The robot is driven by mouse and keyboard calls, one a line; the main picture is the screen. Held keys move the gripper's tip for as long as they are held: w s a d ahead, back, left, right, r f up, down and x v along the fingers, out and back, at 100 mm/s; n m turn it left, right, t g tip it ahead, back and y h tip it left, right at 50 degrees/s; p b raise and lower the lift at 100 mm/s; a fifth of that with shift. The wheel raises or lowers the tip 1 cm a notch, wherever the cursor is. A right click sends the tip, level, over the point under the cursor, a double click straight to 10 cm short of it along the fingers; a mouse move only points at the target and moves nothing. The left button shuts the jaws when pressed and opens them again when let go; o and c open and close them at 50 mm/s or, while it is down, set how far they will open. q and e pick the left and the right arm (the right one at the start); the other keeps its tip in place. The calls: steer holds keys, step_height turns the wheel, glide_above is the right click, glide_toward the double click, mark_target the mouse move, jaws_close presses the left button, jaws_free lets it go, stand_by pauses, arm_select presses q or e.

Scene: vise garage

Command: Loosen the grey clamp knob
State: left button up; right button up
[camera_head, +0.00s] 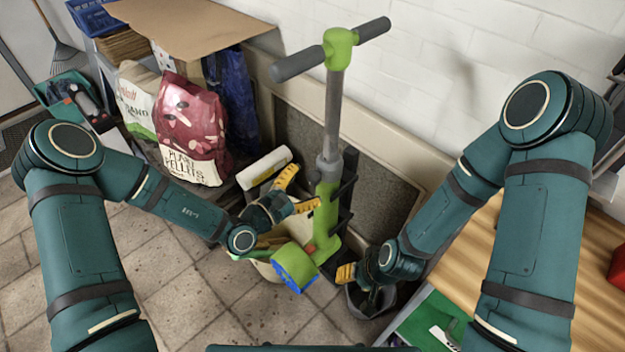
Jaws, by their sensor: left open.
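A green and grey kick scooter stands upright in the middle, with its stem (334,115) rising to a green and grey handlebar. A grey clamp collar (329,166) sits around the stem, above the green lower tube. The grey clamp knob is too small to tell apart from this collar. My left gripper (297,191) is open just left of and below the collar, its yellow-orange fingertips apart and pointing toward the stem. Nothing shows between them. My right gripper (345,273) is low, right of the scooter's base; only one yellow fingertip shows clearly.
A black rack (347,190) stands right behind the stem. A red pellet bag (190,130) and a sand bag (137,98) stand at the back left. A wooden worktop (590,270) lies on the right. Tiled floor is clear at the front left.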

arm_select(q)
steer(key=shift+x, duration=1.45)
jaws_close()
